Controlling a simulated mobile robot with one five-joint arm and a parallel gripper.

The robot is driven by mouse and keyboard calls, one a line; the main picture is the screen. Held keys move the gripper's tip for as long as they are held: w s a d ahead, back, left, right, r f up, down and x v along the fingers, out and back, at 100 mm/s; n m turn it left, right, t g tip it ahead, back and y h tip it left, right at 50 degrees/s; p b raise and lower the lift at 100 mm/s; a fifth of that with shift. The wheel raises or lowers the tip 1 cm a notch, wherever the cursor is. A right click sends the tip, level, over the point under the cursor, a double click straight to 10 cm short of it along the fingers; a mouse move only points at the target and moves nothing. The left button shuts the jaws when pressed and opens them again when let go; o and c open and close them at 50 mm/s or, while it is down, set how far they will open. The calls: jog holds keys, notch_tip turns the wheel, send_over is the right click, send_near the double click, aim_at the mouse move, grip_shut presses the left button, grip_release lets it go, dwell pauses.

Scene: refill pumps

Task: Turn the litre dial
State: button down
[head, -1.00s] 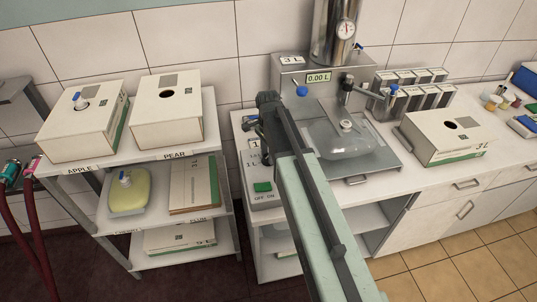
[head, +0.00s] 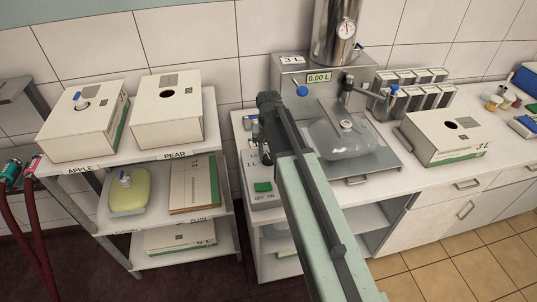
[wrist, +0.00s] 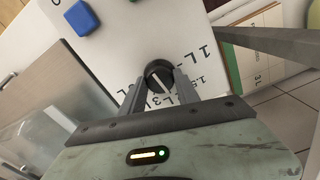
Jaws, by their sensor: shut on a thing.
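The litre dial (wrist: 158,76) is a round black knob with a white line across it, on a white panel in the wrist view. The marks 1L, 1.5L and 3L are printed around it. I cannot tell which mark the line points at. My gripper (wrist: 160,86) is shut on the dial, with one finger on each side. In the head view my gripper (head: 264,152) is over the back part of the control box (head: 258,199) and hides the dial. A green button (head: 263,187) shows at the box's front.
Left stands a shelf rack with cartons (head: 168,118). Another carton (head: 443,143) is on the right counter. A blue button (wrist: 82,17) is near the dial.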

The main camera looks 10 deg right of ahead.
jog(key=n, duration=0.4)
jog(key=shift+n, duration=0.3)
jog(key=n, duration=0.3)
jog(key=shift+n, duration=0.4)
jog(key=n, duration=0.4)
jog(key=shift+n, duration=2.1)
jog(key=c, duration=0.9)
grip_release()
jog(key=shift+r, duration=0.1)
